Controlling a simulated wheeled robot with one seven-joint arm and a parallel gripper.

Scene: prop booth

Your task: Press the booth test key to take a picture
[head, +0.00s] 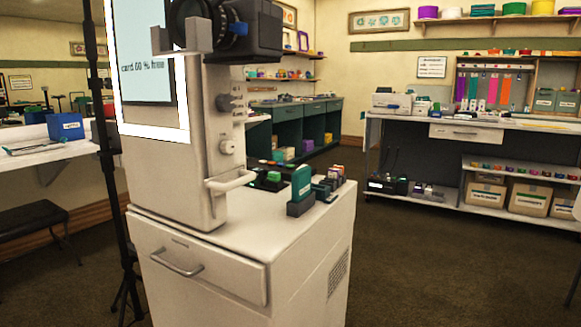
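The photo booth (170,170) is a white upright housing on a white cabinet, left of centre in the head view. A black camera (245,30) is at its top. A lit screen (145,62) on its left face reads "card.00 % free". Its narrow side carries a grey knob (230,103), a round pale button-like part (231,146) and a white bar handle (232,182). I cannot tell which of these is the test key; no label is readable. My gripper is not in view.
The cabinet (210,270) has a drawer with a handle. On its top stand a green stamp-like item (301,181) and small coloured blocks. A black stand pole (103,150) rises left of the booth. A workbench (480,125) stands at right. Dark carpet (415,265) lies open between.

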